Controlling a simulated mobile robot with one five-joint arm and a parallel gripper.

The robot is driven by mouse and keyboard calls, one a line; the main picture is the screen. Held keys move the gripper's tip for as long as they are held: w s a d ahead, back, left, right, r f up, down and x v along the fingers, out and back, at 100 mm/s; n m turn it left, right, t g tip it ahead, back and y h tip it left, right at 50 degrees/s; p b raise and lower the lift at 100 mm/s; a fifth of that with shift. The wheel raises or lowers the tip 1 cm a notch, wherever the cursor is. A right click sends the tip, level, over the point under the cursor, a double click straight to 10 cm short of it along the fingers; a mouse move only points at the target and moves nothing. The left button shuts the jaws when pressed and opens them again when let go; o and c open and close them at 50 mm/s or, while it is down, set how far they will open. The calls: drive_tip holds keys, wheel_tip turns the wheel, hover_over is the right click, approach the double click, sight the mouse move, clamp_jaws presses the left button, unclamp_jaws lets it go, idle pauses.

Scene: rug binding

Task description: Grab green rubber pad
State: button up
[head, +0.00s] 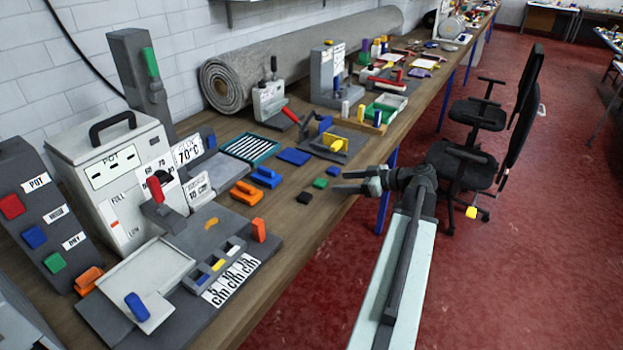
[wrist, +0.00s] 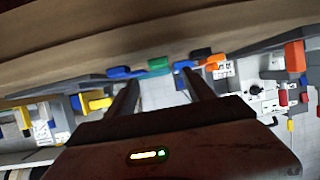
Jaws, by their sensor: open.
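The green rubber pad (head: 320,183) lies flat on the wooden bench near its front edge. It sits between a blue pad (head: 334,171) and a black pad (head: 304,198). My gripper (head: 337,181) is open, its two fingers pointing left towards the green pad, and nothing shows between them. The tips look close to the pad; the height above the bench is unclear. In the upside-down wrist view, a green piece (wrist: 158,66), seemingly the pad, shows beyond the gap between my fingertips (wrist: 160,77).
Behind the pads are a blue flat piece (head: 294,156), a blue block (head: 263,177) and an orange block (head: 246,193). A grey fixture with a yellow part (head: 338,146) stands further back. A black chair (head: 471,140) stands right of the bench.

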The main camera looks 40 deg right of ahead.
sight(320, 182)
drive_tip(key=b+x, duration=0.3)
drive_tip(key=x, duration=0.5)
drive_tip(key=shift+w+r, duration=0.1)
drive_tip(key=shift+r, duration=0.05)
drive_tip(key=shift+r, duration=0.1)
clamp_jaws()
